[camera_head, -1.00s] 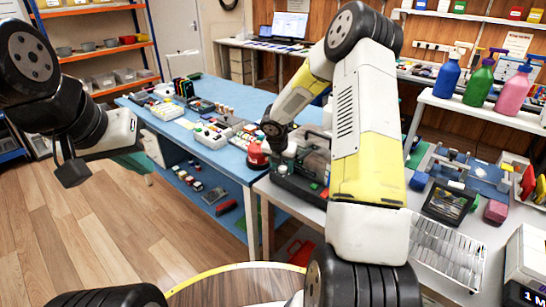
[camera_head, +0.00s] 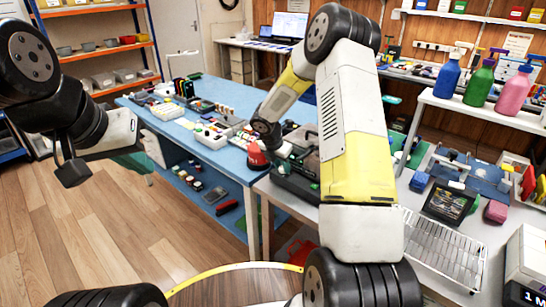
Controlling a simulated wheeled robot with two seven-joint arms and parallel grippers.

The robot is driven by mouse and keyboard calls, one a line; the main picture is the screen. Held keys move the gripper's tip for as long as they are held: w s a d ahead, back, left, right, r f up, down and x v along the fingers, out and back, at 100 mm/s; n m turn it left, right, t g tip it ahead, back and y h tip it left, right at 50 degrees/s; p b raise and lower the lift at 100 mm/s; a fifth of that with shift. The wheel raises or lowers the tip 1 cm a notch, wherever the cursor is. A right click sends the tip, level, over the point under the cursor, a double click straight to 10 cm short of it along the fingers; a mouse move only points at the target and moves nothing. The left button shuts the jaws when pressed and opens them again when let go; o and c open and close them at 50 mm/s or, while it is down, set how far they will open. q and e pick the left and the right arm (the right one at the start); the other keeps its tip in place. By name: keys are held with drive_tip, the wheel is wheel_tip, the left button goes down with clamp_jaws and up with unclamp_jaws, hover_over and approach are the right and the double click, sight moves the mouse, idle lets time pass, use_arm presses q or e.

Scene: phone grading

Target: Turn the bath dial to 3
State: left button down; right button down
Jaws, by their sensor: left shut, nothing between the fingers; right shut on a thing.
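I cannot make out the bath dial or its numbers. A dark green-black case (camera_head: 292,182), perhaps the bath, sits at the left end of the grey-white worktop, partly behind my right arm. My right arm rises in front of me and bends down to the left. Its gripper (camera_head: 282,150) is small and partly hidden at the case's upper edge. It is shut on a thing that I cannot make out. My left gripper (camera_head: 118,151) is shut and empty over the wooden floor at the left, well away from the case.
A red object (camera_head: 257,157) sits at the blue table's (camera_head: 235,92) near corner, left of the case. The worktop holds a wire rack (camera_head: 440,248), a dark framed tray (camera_head: 447,203) and a boxed device (camera_head: 527,270).

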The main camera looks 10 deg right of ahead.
drive_tip(key=m, duration=0.2)
drive_tip(key=m+g, duration=0.1)
drive_tip(key=m+g+h, duration=0.1)
drive_tip(key=m, duration=0.1)
drive_tip(key=shift+w+a+m, duration=0.2)
drive_tip(key=shift+w+m, duration=0.05)
drive_tip(key=shift+m, duration=0.05)
drive_tip(key=m+g, duration=0.1)
drive_tip(key=m, duration=0.2)
drive_tip(key=m+g, duration=0.1)
drive_tip(key=m, duration=0.1)
drive_tip(key=shift+w+m, duration=0.2)
drive_tip(key=shift+m, duration=0.2)
drive_tip(key=c, duration=1.1)
unclamp_jaws()
drive_tip(key=shift+d, duration=0.1)
